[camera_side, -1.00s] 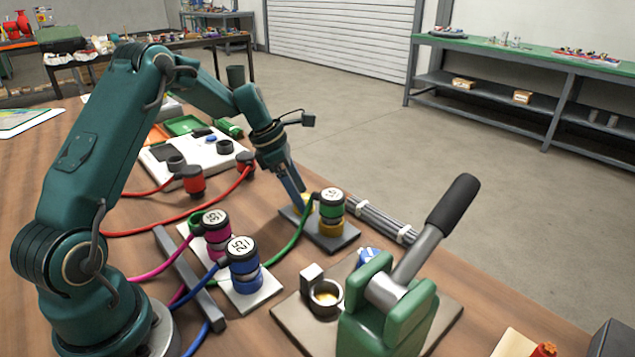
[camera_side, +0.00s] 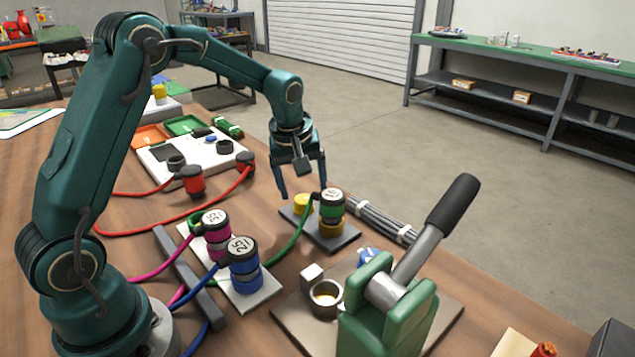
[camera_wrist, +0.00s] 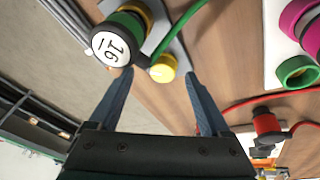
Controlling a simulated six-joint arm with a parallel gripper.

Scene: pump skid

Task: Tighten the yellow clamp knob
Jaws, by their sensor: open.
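The yellow clamp knob (camera_side: 301,203) stands on a dark base plate (camera_side: 337,241), beside a green and yellow connector (camera_side: 332,207) with a white-topped black cap. In the wrist view the knob (camera_wrist: 163,68) lies just beyond the space between the fingertips, and the connector (camera_wrist: 117,40) is to its upper left. My gripper (camera_side: 303,193) is open and empty, pointing down near the knob. In the wrist view its two blue fingers (camera_wrist: 160,73) are spread wide. I cannot tell whether either fingertip touches anything.
A green hose (camera_side: 290,245) runs from the connector. Magenta (camera_side: 215,230) and blue (camera_side: 244,262) connectors stand on a pale plate at the front left. A green lever press (camera_side: 385,310) is at the front right. Bundled grey rods (camera_side: 380,218) lie behind the connector.

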